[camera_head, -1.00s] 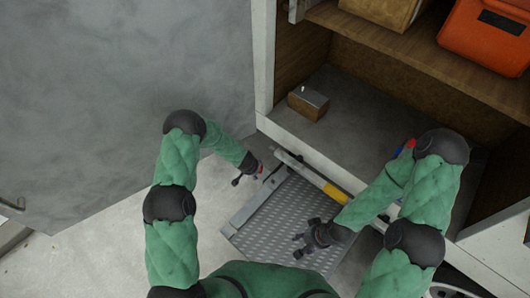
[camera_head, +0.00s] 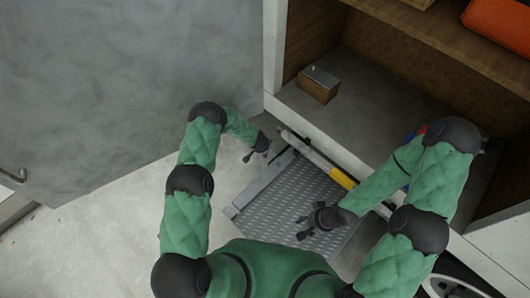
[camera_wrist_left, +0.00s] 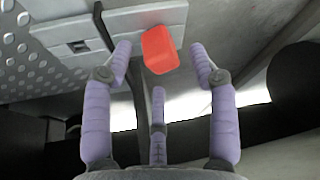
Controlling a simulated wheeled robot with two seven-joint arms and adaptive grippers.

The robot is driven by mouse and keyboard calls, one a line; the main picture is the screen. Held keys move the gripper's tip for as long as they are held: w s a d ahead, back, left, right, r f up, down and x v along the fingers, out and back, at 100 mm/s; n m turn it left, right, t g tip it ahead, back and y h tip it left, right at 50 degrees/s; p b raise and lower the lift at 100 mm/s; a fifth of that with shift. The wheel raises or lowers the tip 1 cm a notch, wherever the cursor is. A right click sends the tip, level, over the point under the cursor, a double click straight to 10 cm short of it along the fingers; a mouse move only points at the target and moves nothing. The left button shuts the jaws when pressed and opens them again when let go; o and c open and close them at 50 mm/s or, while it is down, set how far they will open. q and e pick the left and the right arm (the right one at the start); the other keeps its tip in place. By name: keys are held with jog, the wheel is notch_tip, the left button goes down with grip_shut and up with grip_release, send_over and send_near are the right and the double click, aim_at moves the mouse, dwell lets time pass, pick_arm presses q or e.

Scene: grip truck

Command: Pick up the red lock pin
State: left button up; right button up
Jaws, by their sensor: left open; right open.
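The red lock pin (camera_wrist_left: 161,50) shows in the left wrist view as a red block against a grey metal bracket. It lies ahead of my left gripper (camera_wrist_left: 160,62), roughly between its open fingers, and I see no clear contact. In the head view my left gripper (camera_head: 257,155) is at the far left corner of the metal step plate (camera_head: 278,205), and the pin cannot be made out there. My right gripper (camera_head: 309,222) is open and empty above the right part of the plate.
A bar with a yellow section (camera_head: 341,177) runs along the plate's far edge below the truck's grey shelf floor (camera_head: 375,112). A wooden block with a grey top (camera_head: 318,88) stands on that floor. An orange case (camera_head: 505,28) sits upper right. The grey wall at left is clear.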

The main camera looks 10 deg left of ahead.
pick_arm(q)
jog(key=shift+x, duration=0.85)
grip_shut()
jog(key=shift+r, duration=0.2)
